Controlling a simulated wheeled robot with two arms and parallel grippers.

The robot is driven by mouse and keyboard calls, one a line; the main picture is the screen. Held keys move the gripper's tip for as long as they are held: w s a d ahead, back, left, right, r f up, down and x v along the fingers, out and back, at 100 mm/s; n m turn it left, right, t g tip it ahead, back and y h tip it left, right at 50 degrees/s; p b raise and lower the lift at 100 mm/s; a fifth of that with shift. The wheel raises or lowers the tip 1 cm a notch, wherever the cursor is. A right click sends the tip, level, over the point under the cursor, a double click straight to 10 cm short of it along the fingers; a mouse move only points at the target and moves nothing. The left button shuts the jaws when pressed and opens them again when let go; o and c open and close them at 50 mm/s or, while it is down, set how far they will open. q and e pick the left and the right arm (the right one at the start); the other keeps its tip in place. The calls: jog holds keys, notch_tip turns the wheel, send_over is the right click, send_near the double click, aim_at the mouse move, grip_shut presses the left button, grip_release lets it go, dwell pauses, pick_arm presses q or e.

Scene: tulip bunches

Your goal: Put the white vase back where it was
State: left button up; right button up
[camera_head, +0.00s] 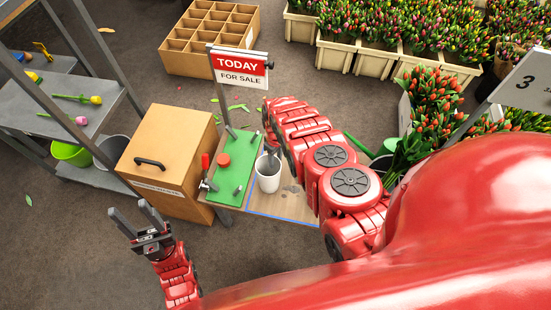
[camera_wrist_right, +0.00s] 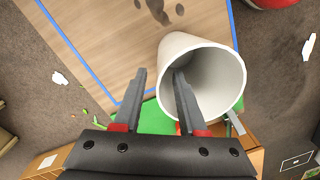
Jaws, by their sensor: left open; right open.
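The white vase (camera_head: 268,178) stands upright on the wooden table, beside the right edge of the green board. In the right wrist view the vase (camera_wrist_right: 235,82) shows its open mouth and looks empty. My right gripper (camera_wrist_right: 157,76) is open at the vase. One finger overlaps the mouth and seems to reach inside; the other is outside, so the near wall lies between them. I cannot tell whether they touch it. In the head view my right arm hides most of that gripper. My left gripper (camera_head: 130,208) is open and empty over the floor at the lower left.
The green board (camera_head: 234,165) carries a red-handled clamp and pegs. Blue tape (camera_wrist_right: 62,38) marks the wooden table top (camera_wrist_right: 110,35). A wooden box (camera_head: 168,150) stands left, a TODAY sign (camera_head: 240,68) behind. Tulips (camera_head: 432,100) stand right of my arm.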

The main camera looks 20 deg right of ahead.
jog(key=shift+r, duration=0.15)
notch_tip(320, 180, up, 12)
jog(key=b, duration=0.1)
jog(key=shift+w+d, duration=0.15)
jog(key=shift+w, duration=0.15)
dwell(0.6)
